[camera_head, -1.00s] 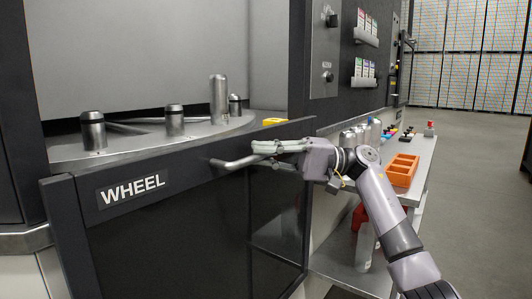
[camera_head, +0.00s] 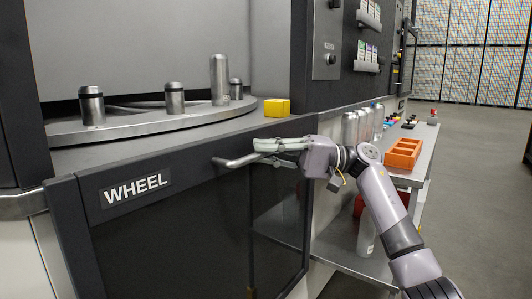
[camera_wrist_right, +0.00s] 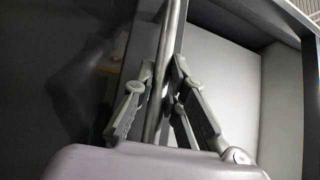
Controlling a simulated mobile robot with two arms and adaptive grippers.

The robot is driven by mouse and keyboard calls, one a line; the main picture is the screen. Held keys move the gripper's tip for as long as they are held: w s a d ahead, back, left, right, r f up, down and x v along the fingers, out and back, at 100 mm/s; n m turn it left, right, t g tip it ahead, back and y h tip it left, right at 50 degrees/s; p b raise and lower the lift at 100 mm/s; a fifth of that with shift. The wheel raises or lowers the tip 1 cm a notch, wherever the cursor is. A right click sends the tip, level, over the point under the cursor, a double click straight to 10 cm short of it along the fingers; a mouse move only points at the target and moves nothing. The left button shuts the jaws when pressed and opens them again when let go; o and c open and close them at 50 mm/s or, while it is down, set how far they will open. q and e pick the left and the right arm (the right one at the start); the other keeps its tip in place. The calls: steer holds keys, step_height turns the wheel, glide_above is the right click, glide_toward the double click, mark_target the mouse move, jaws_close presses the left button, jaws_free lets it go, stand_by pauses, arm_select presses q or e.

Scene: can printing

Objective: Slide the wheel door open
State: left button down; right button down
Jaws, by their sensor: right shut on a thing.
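The wheel door (camera_head: 190,225) is a dark panel with a grey frame and a "WHEEL" label (camera_head: 135,189), in front of the round metal wheel table (camera_head: 150,127). Its top edge sits just below the table, which shows above it. A metal bar handle (camera_head: 232,162) runs along its upper part. My right gripper (camera_head: 268,150) is shut on the handle. In the right wrist view the handle bar (camera_wrist_right: 165,75) passes between the two fingers (camera_wrist_right: 155,100). The hand covers part of the handle. My left gripper is not in view.
Several metal cylinders (camera_head: 220,80) stand on the wheel table, with a yellow block (camera_head: 277,108) at its right. A side bench at right holds an orange tray (camera_head: 404,153) and bottles. Open floor (camera_head: 470,190) lies beyond the bench.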

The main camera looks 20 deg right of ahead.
steer(key=c, duration=1.6)
jaws_free()
steer(key=shift+d, duration=0.1)
steer(key=s+d+f, duration=0.1)
steer(key=d, duration=1)
steer(key=shift+s+d+f, duration=0.15)
steer(key=shift+d+f, duration=0.2)
